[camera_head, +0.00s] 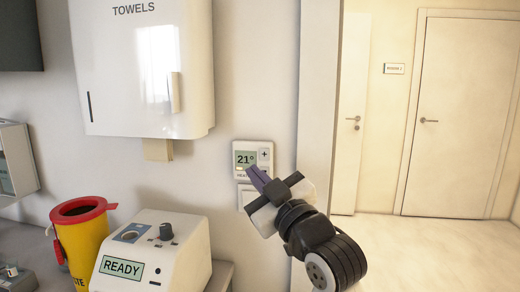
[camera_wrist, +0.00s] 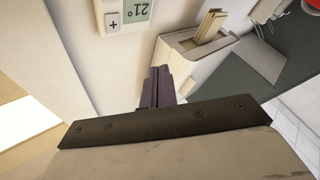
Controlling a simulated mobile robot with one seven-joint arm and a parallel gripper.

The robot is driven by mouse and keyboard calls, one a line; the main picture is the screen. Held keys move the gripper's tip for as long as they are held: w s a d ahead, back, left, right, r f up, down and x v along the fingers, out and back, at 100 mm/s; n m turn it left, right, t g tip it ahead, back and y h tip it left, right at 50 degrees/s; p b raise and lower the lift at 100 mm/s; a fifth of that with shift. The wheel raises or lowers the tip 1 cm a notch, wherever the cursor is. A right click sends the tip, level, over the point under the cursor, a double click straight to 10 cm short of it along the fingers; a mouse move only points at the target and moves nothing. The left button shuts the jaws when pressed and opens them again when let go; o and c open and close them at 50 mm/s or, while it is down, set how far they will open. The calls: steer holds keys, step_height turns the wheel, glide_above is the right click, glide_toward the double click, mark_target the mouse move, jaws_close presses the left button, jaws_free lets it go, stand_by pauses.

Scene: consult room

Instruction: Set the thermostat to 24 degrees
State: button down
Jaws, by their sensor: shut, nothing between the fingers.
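The thermostat (camera_head: 244,160) is a small white box on the wall, right of the towel dispenser. Its display reads 21° and a plus button (camera_head: 265,154) sits at its upper right. My gripper (camera_head: 258,178) is shut and empty, with its purple-grey fingertips at the lower right of the thermostat, covering part of that area. I cannot tell whether the tips touch it. In the wrist view the thermostat (camera_wrist: 127,12) is at the top edge, turned over, with the plus button in sight. The shut fingers (camera_wrist: 157,85) point up toward the wall below it.
The towel dispenser (camera_head: 145,70) hangs left of the thermostat. A white device reading READY (camera_head: 150,250) and a yellow bin with a red rim (camera_head: 80,235) stand below on the left. A wall corner (camera_head: 318,100) is close on the right, with a doorway and open floor beyond.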

mark_target(265, 155)
stand_by(0.3)
steer(key=shift+w+d, duration=0.3)
steer(key=shift+w, duration=1.15)
steer(key=shift+w+d, duration=0.25)
steer(key=shift+w, duration=1.15)
steer(key=shift+w+d, duration=0.3)
steer(key=shift+w, duration=1.15)
steer(key=shift+w, duration=0.2)
steer(key=shift+w+d, duration=0.1)
steer(key=shift+w, duration=0.1)
steer(key=shift+w, duration=0.3)
steer(key=shift+s+b, duration=0.15)
steer(key=shift+b, duration=0.15)
steer(key=shift+s, duration=0.55)
